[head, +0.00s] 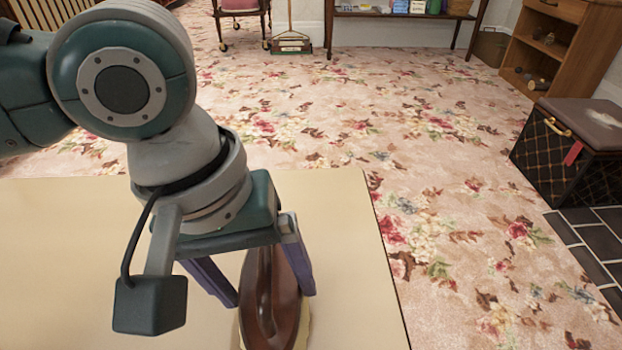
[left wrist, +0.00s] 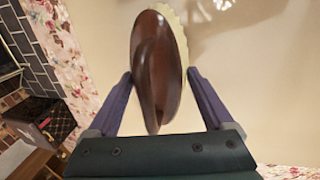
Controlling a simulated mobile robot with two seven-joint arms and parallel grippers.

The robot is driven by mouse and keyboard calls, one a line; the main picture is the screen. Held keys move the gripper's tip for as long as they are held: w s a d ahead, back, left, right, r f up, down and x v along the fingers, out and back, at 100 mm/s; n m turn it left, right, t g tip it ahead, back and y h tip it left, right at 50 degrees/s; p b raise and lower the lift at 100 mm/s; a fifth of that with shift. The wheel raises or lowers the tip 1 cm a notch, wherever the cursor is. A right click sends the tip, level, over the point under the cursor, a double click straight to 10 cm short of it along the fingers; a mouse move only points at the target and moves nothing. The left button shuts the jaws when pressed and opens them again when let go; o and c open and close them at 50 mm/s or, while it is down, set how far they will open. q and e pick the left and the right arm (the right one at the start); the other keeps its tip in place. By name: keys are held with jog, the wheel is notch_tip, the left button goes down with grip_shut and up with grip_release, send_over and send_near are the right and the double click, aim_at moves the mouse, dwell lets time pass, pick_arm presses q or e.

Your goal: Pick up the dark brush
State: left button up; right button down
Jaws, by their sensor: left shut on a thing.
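The dark brush (head: 272,295) has a glossy dark brown oval back with a raised grip and a pale cream bristle edge. It is at the bottom middle of the head view, over the cream table, and fills the upper middle of the left wrist view (left wrist: 158,60). My left gripper (head: 267,292) points down, its two purple fingers on either side of the brush, shut on it. I cannot tell whether the bristles touch the table. The brush's lower end is cut off in the head view. My right gripper is not in view.
The cream table top (head: 345,230) is bare around the brush, with its right edge close by. Beyond is a floral carpet (head: 440,180). A dark quilted box (head: 570,150) stands at the right, a wooden shelf unit (head: 550,50) behind it, and a carpet sweeper (head: 292,45) farther back.

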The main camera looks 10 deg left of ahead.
pick_arm(q)
jog(key=shift+c, duration=1.2)
jog(key=shift+r, duration=0.1)
jog(key=shift+r+p, duration=0.3)
grip_shut()
notch_tip(320, 180, up, 19)
jog(key=p, duration=1.1)
jog(key=shift+r, duration=0.1)
